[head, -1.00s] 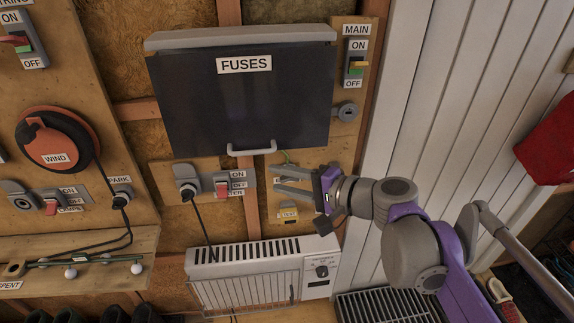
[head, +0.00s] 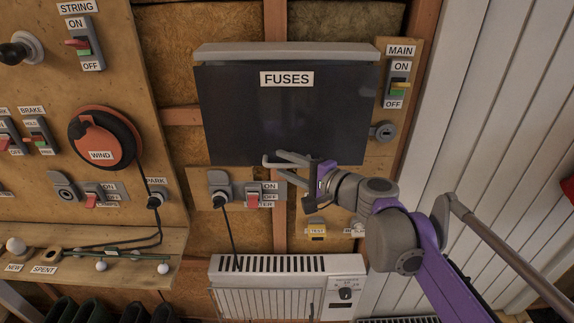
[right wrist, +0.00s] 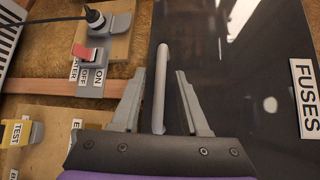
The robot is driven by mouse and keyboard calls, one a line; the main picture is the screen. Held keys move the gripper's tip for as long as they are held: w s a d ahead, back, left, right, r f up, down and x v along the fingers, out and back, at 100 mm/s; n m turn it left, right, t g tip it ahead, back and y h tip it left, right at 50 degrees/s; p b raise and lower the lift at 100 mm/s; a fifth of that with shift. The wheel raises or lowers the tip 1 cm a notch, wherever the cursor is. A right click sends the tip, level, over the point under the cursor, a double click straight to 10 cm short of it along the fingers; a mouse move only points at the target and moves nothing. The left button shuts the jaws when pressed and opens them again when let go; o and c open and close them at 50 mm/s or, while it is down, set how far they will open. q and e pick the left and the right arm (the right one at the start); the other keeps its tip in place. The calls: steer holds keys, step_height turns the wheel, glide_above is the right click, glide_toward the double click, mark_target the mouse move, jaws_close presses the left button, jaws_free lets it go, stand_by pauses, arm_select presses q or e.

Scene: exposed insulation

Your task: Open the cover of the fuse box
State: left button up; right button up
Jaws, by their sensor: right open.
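The fuse box has a dark glossy cover (head: 285,115) labelled FUSES, hinged under a grey top strip (head: 285,54). The cover hangs down shut. Its pale bar handle shows in the right wrist view (right wrist: 160,88), lying between the two fingers of my right gripper (right wrist: 157,92). The fingers are open, one on each side of the bar, with gaps to it. In the head view my right gripper (head: 284,166) is at the cover's lower edge and hides part of the handle. My left gripper is not in view.
A heater (head: 285,285) is below on the wall. A socket with a red switch (head: 253,199) sits just left of my gripper. The MAIN switch (head: 398,85) and a round lock (head: 383,131) are right of the cover. White panelling (head: 480,110) stands further right.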

jaws_close()
stand_by(1.5)
